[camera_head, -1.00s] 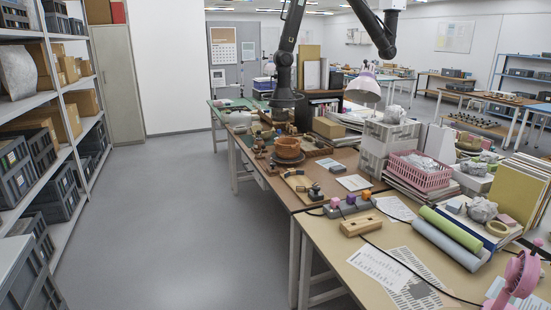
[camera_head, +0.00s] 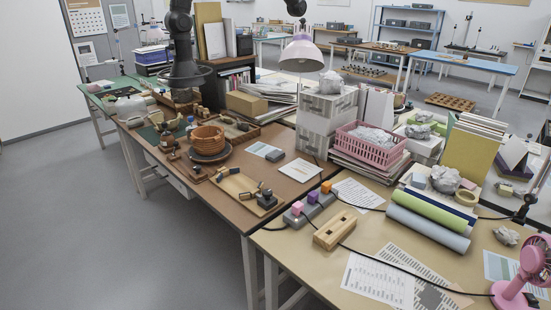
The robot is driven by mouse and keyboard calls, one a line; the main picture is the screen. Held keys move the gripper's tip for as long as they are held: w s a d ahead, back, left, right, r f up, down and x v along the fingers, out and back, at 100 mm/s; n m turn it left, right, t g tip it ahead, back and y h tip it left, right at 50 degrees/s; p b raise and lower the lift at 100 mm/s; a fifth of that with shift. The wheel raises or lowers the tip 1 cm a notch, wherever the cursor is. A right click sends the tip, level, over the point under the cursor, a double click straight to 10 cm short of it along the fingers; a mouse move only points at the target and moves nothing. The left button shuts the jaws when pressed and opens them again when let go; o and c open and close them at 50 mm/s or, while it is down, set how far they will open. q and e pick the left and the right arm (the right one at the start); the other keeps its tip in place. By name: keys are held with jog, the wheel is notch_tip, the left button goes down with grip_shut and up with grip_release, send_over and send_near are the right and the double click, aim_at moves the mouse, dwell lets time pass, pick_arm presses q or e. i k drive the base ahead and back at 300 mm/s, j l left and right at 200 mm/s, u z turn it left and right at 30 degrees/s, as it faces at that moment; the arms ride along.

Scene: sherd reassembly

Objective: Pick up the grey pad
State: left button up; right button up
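I cannot clearly make out a grey pad. A small dark grey block (camera_head: 266,199) sits on a tan board (camera_head: 238,184) on the brown workbench, but I cannot tell whether it is the pad. An orange-brown pot (camera_head: 207,138) stands on a dark round base (camera_head: 210,154) to the left of the board.
A wooden block (camera_head: 335,230), a power strip (camera_head: 308,211), rolls (camera_head: 428,227) and a pink basket (camera_head: 371,148) crowd the right. The floor (camera_head: 90,220) at left is clear.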

aim_at(273, 156)
jog(key=u, duration=0.5)
jog(key=i+j+u, duration=0.2)
jog(key=i+u, duration=0.7)
jog(key=i, duration=0.2)
jog(key=i+u, duration=0.4)
jog(key=i+l+u, duration=0.1)
jog(key=i+u, duration=0.3)
jog(key=i, duration=0.2)
jog(key=i+l+u, duration=0.25)
jog(key=i+u, duration=0.15)
jog(key=i+j+u, duration=0.1)
jog(key=u, duration=0.3)
jog(key=i+u, duration=0.2)
jog(key=u, duration=0.25)
jog(key=i+u, duration=0.15)
jog(key=u, duration=0.25)
jog(key=i+u, duration=0.2)
jog(key=u, duration=0.25)
jog(key=i+l+u, duration=0.1)
jog(key=u, duration=0.3)
jog(key=i+l+u, duration=0.15)
jog(key=u, duration=3.05)
